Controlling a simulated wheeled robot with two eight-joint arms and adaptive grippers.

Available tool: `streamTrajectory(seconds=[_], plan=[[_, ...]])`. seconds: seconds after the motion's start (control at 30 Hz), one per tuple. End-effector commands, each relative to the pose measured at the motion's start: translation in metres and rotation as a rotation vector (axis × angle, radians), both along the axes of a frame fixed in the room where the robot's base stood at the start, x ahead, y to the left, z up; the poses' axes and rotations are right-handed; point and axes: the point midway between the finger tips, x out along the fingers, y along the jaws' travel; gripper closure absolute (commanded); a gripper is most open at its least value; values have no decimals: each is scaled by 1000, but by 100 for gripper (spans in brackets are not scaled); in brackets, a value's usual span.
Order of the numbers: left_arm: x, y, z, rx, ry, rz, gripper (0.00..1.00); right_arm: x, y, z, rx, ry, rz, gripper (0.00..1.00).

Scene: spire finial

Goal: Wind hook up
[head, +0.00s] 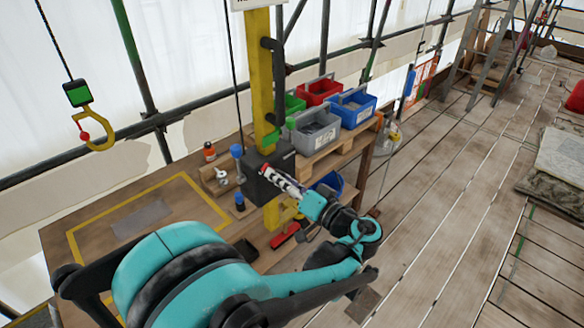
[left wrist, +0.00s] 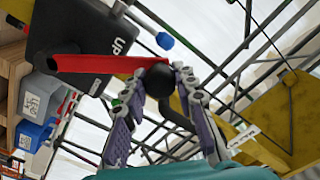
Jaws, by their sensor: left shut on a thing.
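The yellow hook (head: 97,138) hangs at the left of the head view, under a green-faced block (head: 78,93) on a dark cable. A dark winch box (head: 262,178) sits on the yellow post (head: 260,75). In the left wrist view the box (left wrist: 85,35) bears the letters "UP", and a red crank arm (left wrist: 110,63) reaches from it to a black ball knob (left wrist: 159,80). My left gripper (head: 277,180) is at the box; in the left wrist view its fingers (left wrist: 160,84) are shut on the knob. My right gripper is not seen.
A wooden bench (head: 60,220) with a yellow taped rectangle lies below the hook. Small bottles (head: 210,152) stand near the post. Red (head: 318,92), blue (head: 352,108), green and grey (head: 312,132) bins stand behind it. Plank floor at right is mostly clear.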

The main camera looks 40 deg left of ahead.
Motion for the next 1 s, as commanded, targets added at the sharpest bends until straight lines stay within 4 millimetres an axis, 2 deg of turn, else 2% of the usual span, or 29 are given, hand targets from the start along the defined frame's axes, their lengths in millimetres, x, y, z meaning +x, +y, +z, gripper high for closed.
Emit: streamTrajectory(seconds=[0.2,0.5,0.8,1.0], plan=[[-27,2,-26,-18,-205,1,100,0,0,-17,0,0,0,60],[-53,4,-64,-40,-488,1,100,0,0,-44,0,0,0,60],[-67,5,-102,-60,-744,0,100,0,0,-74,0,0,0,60],[-70,6,-120,-69,-866,0,100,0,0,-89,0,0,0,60]])
